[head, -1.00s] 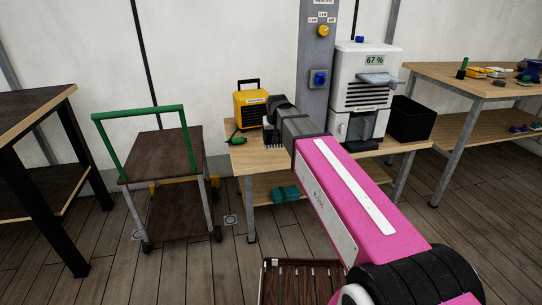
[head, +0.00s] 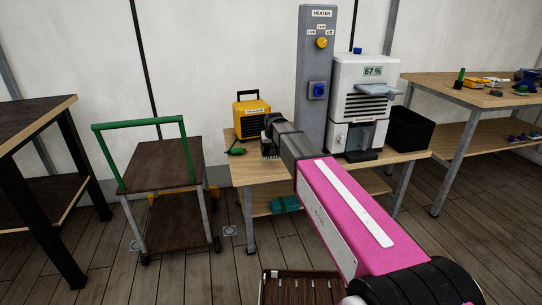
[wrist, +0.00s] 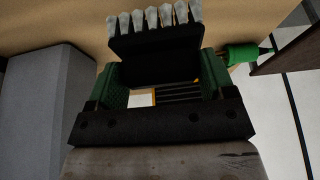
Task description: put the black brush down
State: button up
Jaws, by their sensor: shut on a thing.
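The black brush (wrist: 155,58) with a row of pale grey bristles is held between the green fingers of my gripper (wrist: 160,85) in the wrist view. The bristles point away from the palm, toward the wooden table top.
The yellow heater (head: 250,122) stands behind my gripper. A green-handled item (head: 237,151) lies at the table's left end. A grey column (head: 313,80), white machine (head: 362,100) and black bin (head: 410,130) are to the right. A green-railed cart (head: 160,165) stands left.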

jog(key=shift+w+d+f, duration=0.1)
jog(key=shift+w+f, duration=0.15)
jog(key=shift+w, duration=0.05)
jog(key=shift+f, duration=1.95)
jog(key=o, duration=1.1)
jog(key=shift+f, duration=0.1)
jog(key=shift+c, duration=0.2)
jog(key=v, duration=1.2)
jog(key=s+d+f+m+g, duration=0.1)
jog(key=s+d+f, duration=0.5)
jog(key=s, duration=0.4)
jog(key=s+d+f+m+g, duration=0.1)
jog(key=s+d+f+g, duration=0.1)
jog(key=s+d+f, duration=0.5)
jog(key=s+d+f+m+g+h, duration=0.1)
jog(key=s+d+f, duration=0.6)
jog(key=s, duration=0.5)
jog(key=shift+s+d, duration=0.3)
jog(key=shift+d, duration=0.85)
